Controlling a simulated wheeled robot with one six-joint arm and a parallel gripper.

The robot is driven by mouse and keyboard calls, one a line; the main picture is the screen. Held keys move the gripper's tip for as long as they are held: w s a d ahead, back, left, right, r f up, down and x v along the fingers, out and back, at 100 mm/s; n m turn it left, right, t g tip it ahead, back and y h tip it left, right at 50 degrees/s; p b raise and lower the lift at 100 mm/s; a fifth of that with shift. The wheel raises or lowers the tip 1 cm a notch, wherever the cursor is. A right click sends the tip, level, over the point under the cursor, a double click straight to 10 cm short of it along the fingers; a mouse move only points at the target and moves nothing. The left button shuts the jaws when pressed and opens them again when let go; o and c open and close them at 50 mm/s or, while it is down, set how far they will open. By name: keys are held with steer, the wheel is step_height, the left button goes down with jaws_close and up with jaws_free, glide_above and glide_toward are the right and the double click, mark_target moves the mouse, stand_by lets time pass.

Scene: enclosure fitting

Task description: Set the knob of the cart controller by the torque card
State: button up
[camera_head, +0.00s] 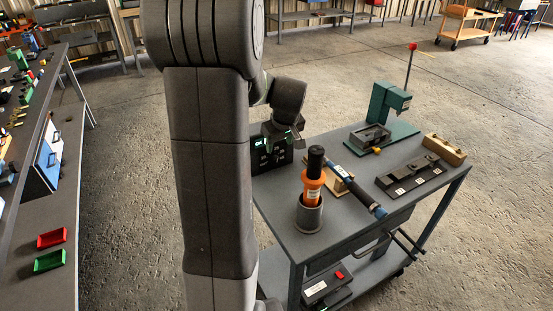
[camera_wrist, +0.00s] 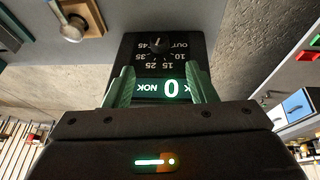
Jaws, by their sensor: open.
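The black cart controller (camera_head: 268,158) stands at the far left corner of the cart top, partly hidden by my arm. In the wrist view its face (camera_wrist: 140,65) appears upside down, with a dark round knob (camera_wrist: 157,44) ringed by numbers such as 10, 15, 25, 35, 45 and the word OUT. Its lit green display (camera_wrist: 160,88) shows a 0 and NOK. My gripper (camera_wrist: 159,70) is open, its two green-lit fingers either side of the display, the knob beyond their tips and untouched. I cannot make out a torque card in either view.
The grey cart (camera_head: 275,210) also holds an orange driver (camera_head: 312,183) in a round cup, a blue-handled torque wrench (camera_head: 358,193), a green press (camera_head: 388,105) and a dark block with white labels (camera_head: 410,178). A bench (camera_head: 45,150) with bins stands at left. Floor between is clear.

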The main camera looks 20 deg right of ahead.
mark_target(277, 160)
steer(key=p+x, duration=0.1)
steer(key=x, duration=1)
steer(key=shift+p, duration=0.3)
steer(key=shift+d, duration=0.1)
steer(key=c, duration=1)
